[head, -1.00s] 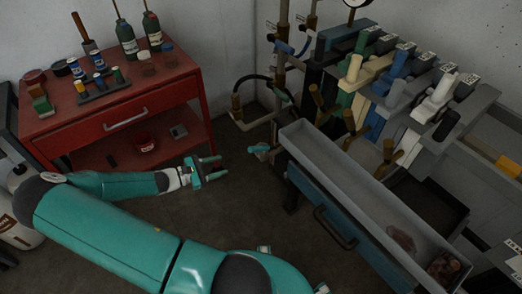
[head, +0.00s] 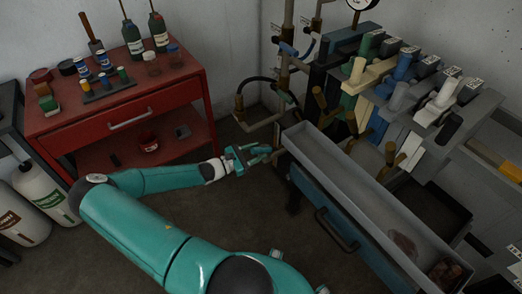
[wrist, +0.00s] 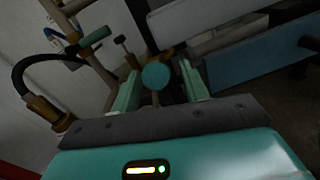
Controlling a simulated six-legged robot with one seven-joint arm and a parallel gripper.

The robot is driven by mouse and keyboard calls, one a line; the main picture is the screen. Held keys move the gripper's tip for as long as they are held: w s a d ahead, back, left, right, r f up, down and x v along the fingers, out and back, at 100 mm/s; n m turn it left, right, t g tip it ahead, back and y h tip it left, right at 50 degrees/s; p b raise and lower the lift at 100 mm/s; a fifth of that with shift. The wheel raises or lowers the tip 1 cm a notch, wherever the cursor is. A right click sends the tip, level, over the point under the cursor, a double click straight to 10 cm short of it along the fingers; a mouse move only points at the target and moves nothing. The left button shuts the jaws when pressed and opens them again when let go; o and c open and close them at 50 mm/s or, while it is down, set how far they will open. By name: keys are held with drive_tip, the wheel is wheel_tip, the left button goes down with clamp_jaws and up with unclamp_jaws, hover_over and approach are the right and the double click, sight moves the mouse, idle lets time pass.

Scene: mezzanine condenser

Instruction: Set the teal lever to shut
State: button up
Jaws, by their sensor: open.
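The teal lever shows end-on in the wrist view as a round teal knob (wrist: 155,75) on a brass-coloured fitting. It lies between the two fingers of my gripper (wrist: 159,84), with a visible gap on each side. In the head view my gripper (head: 262,155) is open at the left end of the grey trough and overlaps the lever, so the lever is mostly hidden there. I cannot tell from these views how far the lever is turned.
Right of my gripper runs a grey trough (head: 345,185) above a blue panel. Pipes and a black hose with a dark green handle (wrist: 95,38) stand close behind. Several coloured levers fill the bench at right. A red cabinet (head: 110,120) stands at left; floor between is clear.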

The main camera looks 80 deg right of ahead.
drive_tip(key=shift+x, duration=1.15)
drive_tip(key=shift+c, duration=0.3)
clamp_jaws()
